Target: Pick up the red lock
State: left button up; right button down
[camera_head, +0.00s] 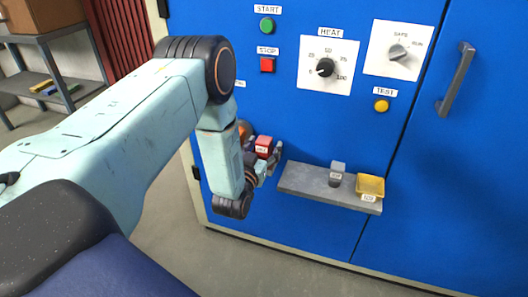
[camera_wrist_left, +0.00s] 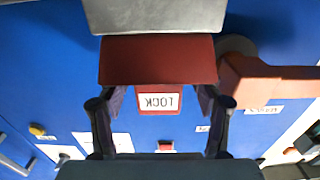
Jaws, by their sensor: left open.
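The red lock (camera_head: 264,145) shows in the head view at the blue cabinet front, by my left gripper (camera_head: 267,161). In the left wrist view the red lock (camera_wrist_left: 158,62) is close, with a white LOCK label that appears upside down. My left gripper (camera_wrist_left: 160,100) is open, with one finger on each side of the label area. I cannot tell whether the fingers touch the lock. My left arm hides part of the cabinet around it. My right gripper is not in view.
An orange handle (camera_wrist_left: 265,80) is close beside the lock. A grey piece (camera_wrist_left: 155,15) adjoins it in the wrist view. A grey shelf (camera_head: 305,183) to the right holds a small grey object (camera_head: 337,172) and a yellow tray (camera_head: 370,187). Knobs and buttons are above.

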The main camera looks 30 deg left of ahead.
pick_arm(q)
jog(key=shift+c, duration=0.2)
jog(key=c, duration=1.3)
jog(key=shift+o, duration=0.2)
jog(key=shift+r, duration=0.1)
